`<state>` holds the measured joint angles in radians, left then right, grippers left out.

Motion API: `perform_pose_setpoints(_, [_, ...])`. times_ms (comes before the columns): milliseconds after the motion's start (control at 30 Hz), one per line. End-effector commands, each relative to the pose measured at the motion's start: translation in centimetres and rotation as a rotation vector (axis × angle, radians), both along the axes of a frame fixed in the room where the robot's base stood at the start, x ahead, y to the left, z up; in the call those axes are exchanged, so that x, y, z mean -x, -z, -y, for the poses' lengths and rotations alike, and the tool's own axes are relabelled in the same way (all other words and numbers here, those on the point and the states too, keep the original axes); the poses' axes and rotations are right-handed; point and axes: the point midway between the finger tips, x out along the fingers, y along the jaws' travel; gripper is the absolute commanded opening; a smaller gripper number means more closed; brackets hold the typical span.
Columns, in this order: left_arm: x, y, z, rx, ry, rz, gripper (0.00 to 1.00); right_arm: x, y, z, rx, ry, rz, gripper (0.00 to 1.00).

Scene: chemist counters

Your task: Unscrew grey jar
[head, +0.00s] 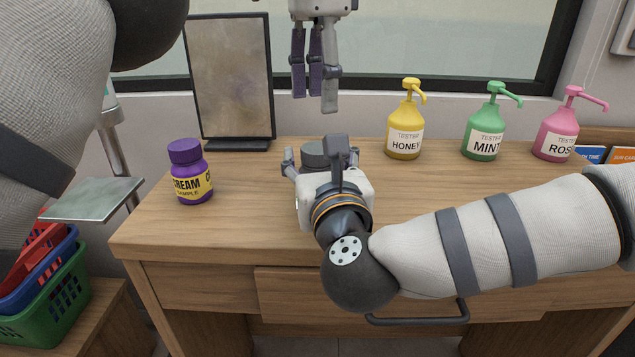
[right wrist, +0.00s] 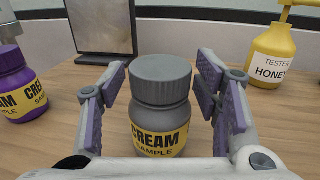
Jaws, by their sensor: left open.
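The grey jar (right wrist: 160,112) stands upright on the wooden counter, with a grey lid (right wrist: 161,72) on it and a yellow CREAM SAMPLE label. In the head view only the top of the grey jar (head: 314,153) shows; my right gripper hides the rest. My right gripper (head: 322,160) is low at the counter, with its open fingers on either side of the jar. Narrow gaps seem to show beside the jar in the right wrist view (right wrist: 163,80). My left gripper (head: 315,98) points down, open and empty, above and beyond the jar.
A purple cream jar (head: 190,172) stands to the left. A framed panel (head: 230,80) stands at the back. Yellow (head: 404,135), green (head: 482,135) and pink (head: 555,135) pump bottles line the back right. Baskets (head: 45,300) are at lower left.

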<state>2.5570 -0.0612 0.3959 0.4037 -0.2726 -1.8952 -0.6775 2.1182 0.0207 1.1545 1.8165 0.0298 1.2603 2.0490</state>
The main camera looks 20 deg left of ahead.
Motion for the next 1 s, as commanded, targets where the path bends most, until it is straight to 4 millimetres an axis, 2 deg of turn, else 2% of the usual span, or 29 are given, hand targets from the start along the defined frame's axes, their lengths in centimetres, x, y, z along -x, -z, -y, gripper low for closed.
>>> perform_pose_setpoints(33, [0.0,0.0,0.0,0.0,0.0,0.0,0.56,0.0,0.0,0.0,0.0,0.0,0.0,0.38])
perform_pose_setpoints(200, [0.0,0.0,0.0,0.0,0.0,0.0,0.56,0.0,0.0,0.0,0.0,0.0,-0.001,0.0])
perform_pose_setpoints(367, [0.0,0.0,0.0,0.0,0.0,0.0,0.56,0.0,0.1,0.0,0.0,-0.001,-0.002,0.0])
perform_pose_setpoints(400, [0.0,0.0,0.0,0.0,0.0,0.0,0.56,0.0,0.1,0.0,0.0,-0.001,-0.003,0.43])
perform_pose_setpoints(500, [0.0,0.0,0.0,0.0,0.0,0.0,0.56,0.0,0.1,0.0,0.001,-0.001,-0.003,0.62])
perform_pose_setpoints(833, [0.0,0.0,0.0,0.0,0.0,0.0,0.56,0.4,0.1,0.2,0.0,0.0,-0.001,0.62])
perform_pose_setpoints(1000, [0.0,0.0,0.0,0.0,0.0,0.0,0.56,3.8,0.1,1.9,0.0,-0.004,-0.005,0.62])
